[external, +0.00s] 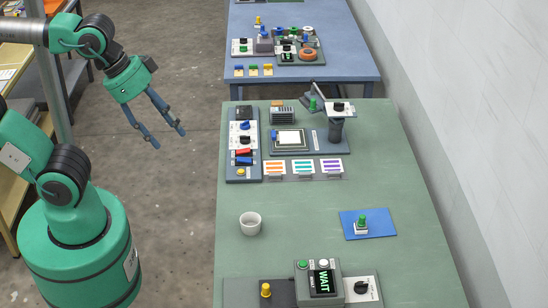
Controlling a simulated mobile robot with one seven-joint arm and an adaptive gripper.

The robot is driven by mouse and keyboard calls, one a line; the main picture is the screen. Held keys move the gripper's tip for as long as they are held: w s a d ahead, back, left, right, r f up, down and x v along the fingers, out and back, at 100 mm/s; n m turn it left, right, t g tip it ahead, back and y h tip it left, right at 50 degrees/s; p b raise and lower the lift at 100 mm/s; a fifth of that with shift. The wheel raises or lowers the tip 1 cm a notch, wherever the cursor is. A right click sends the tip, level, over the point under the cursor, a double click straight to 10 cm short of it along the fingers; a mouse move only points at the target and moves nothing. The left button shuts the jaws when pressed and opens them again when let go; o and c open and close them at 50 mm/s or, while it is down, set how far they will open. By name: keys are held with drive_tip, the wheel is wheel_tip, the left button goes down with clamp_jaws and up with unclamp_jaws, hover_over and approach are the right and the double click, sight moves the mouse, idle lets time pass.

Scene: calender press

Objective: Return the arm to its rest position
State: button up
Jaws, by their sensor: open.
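My arm is green and black and rises from the lower left. My gripper (168,137) is open and empty, with its two blue-grey fingers apart and pointing down and to the right. It hangs over the bare floor, left of the green table (300,230), and touches nothing.
On the table stand a white cup (250,223), a blue mat (380,224) with a green-knobbed piece (362,224), a control box reading WAIT (322,283), a switch panel (243,172) and a press station (337,130). A blue table (350,66) stands behind. The floor between arm and table is clear.

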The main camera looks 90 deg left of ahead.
wheel_tip(320, 180, down, 8)
drive_tip(key=b, duration=0.7)
